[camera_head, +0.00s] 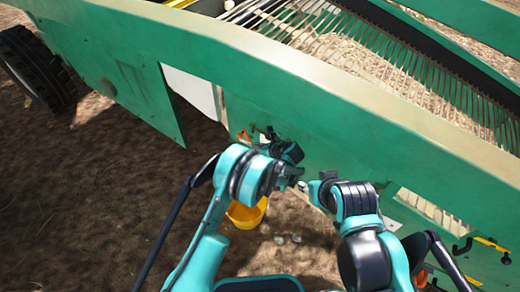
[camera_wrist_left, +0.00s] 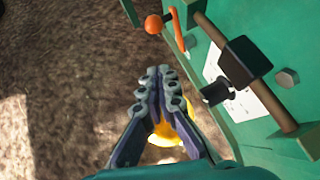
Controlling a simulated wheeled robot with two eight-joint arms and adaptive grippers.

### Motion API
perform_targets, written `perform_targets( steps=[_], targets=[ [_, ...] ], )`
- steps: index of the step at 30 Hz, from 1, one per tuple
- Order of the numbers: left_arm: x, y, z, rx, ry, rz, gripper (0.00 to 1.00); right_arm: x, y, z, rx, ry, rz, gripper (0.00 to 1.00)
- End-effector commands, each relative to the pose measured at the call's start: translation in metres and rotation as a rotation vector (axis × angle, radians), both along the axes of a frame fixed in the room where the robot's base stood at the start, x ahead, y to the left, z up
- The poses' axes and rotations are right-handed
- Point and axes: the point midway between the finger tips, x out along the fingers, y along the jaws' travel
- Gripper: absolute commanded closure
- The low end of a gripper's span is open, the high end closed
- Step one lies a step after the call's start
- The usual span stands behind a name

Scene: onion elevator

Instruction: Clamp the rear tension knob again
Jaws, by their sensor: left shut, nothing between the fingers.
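A black clamp-like block on a brown bar (camera_wrist_left: 243,62) is mounted on the green machine side in the left wrist view, with a short black knob (camera_wrist_left: 215,92) at its lower left. I cannot tell for certain which fitting is the rear tension knob. An orange ball-ended lever (camera_wrist_left: 153,24) is up and left of it. The lever's orange also shows in the head view (camera_head: 243,136). My left gripper (camera_wrist_left: 158,78) is shut and empty, left of the black knob and apart from it. In the head view my left gripper (camera_head: 292,174) is beside my right gripper (camera_head: 322,184), whose fingers are unclear.
The green machine (camera_head: 350,135) slopes across the head view, with a rod conveyor (camera_head: 350,50) behind its side. A yellow bucket (camera_head: 246,213) stands on the soil below my left arm. A black wheel (camera_head: 38,68) is at far left. Yellow-and-black fittings (camera_head: 490,243) are at right.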

Motion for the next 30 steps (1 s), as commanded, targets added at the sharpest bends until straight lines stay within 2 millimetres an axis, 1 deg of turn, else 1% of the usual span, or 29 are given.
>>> perform_targets(
  steps=[1, 5, 9, 12, 18, 30],
  targets=[
    [0.008, 0.006, -0.011, -0.001, -0.001, 0.003, 1.00, 0.000, 0.000, -0.008, 0.000, 0.000, 0.000, 0.60],
    [0.025, 0.018, -0.027, -0.001, 0.000, 0.002, 1.00, 0.000, 0.000, -0.017, 0.000, 0.000, 0.000, 0.60],
    [0.042, 0.031, -0.023, -0.002, 0.000, 0.003, 1.00, 0.000, 0.000, -0.024, 0.000, 0.000, 0.000, 0.60],
    [0.051, 0.036, -0.021, -0.001, 0.000, 0.001, 1.00, 0.000, 0.000, -0.027, 0.000, 0.000, 0.000, 0.60],
    [0.057, 0.041, -0.018, -0.001, 0.000, 0.001, 1.00, 0.000, 0.000, -0.029, 0.000, 0.000, 0.000, 0.60],
    [0.057, 0.043, -0.017, -0.015, 0.009, 0.001, 1.00, 0.000, 0.000, -0.027, 0.000, 0.000, 0.000, 0.60]
  ],
)
